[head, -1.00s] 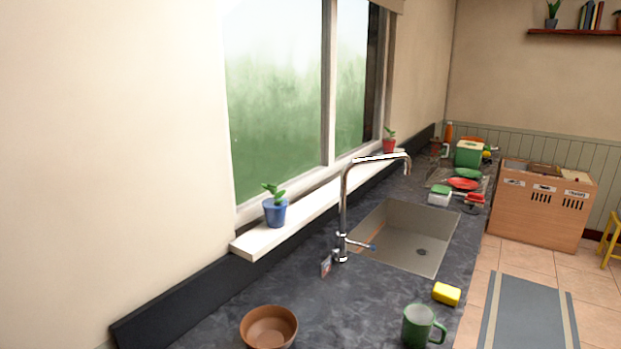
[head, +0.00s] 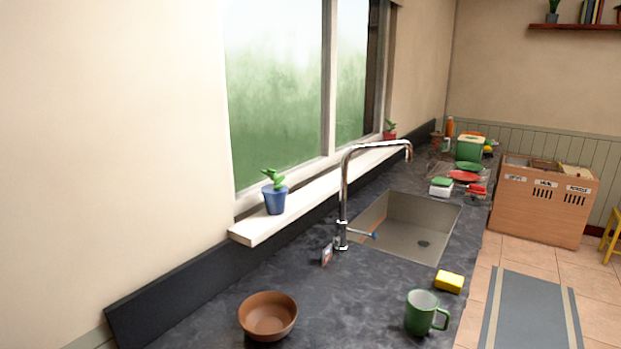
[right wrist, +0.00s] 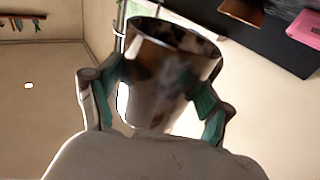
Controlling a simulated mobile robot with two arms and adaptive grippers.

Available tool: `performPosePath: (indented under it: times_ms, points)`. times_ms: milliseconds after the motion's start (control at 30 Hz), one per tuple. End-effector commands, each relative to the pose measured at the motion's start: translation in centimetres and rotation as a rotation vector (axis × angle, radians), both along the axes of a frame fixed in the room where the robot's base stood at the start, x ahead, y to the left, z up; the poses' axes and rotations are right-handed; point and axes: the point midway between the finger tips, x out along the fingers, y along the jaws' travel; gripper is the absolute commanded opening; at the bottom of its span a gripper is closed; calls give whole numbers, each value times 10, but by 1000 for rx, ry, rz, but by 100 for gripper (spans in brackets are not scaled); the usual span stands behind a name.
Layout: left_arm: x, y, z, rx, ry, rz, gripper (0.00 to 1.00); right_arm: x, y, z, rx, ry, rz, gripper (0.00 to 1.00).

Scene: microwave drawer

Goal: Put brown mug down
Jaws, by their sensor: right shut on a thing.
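The mug's handle cannot be made out. Neither the brown mug nor either gripper shows in the head view. My left gripper is in no view.
A brown bowl (head: 268,316) and a green mug (head: 420,313) stand on the dark counter (head: 345,300), with bare counter between them. A yellow sponge (head: 449,282) lies near the sink (head: 425,215). A tall faucet (head: 344,200) rises beside the sink.

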Motion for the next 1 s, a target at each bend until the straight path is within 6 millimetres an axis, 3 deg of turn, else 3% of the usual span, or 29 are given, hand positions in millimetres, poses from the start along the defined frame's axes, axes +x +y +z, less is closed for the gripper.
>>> performPosePath:
  times_ms: [100,300,767,1000]
  points:
    - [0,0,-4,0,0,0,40,-9,-20,-7,4,-1,-66,49]
    - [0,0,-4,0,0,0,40,-13,-30,-8,3,-5,-98,49]
    - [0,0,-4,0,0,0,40,-13,-29,-7,3,-7,-91,49]
    - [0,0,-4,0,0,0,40,-7,-10,9,-3,-12,15,49]
